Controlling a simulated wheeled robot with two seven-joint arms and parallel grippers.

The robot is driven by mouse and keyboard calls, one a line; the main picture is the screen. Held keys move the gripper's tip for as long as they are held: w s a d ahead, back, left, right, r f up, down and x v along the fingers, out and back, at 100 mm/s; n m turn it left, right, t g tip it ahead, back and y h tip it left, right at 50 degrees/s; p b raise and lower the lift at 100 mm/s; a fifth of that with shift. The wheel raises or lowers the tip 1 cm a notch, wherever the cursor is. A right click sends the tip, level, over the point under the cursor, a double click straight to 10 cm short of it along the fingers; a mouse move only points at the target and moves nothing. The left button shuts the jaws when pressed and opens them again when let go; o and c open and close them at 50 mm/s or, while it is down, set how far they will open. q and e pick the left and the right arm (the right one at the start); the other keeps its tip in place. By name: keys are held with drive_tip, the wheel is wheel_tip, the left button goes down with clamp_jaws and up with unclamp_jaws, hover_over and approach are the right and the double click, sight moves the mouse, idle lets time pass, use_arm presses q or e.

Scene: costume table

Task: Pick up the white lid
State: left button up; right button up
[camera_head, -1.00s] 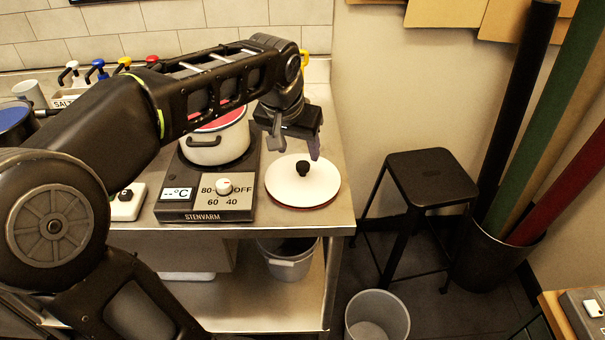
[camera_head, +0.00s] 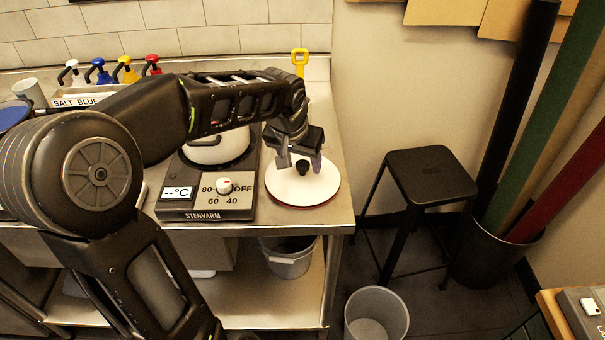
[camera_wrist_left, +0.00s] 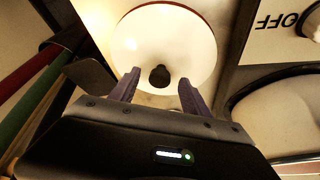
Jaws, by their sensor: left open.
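The white lid (camera_head: 287,188) lies flat at the right end of the metal counter, with a dark red edge under its rim and a black knob (camera_head: 302,167) in its middle. My left gripper (camera_head: 301,163) is open at the lid, its fingers close to the knob. In the left wrist view the lid (camera_wrist_left: 150,35) is ahead of the two open fingers, and the knob (camera_wrist_left: 159,76) shows between their tips without visible contact. My right gripper is not in view.
A hot plate (camera_head: 205,205) with a dial stands left of the lid, bearing a white pot (camera_head: 217,150) partly hidden by my arm. Pump bottles (camera_head: 97,75) stand at the back left. The counter's right edge is close to the lid; a black stool (camera_head: 432,175) stands beyond.

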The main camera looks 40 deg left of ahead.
use_arm(q)
drive_tip(key=shift+w+f, duration=0.15)
drive_tip(key=shift+f, duration=0.2)
idle(0.3)
clamp_jaws()
idle(0.5)
idle(0.8)
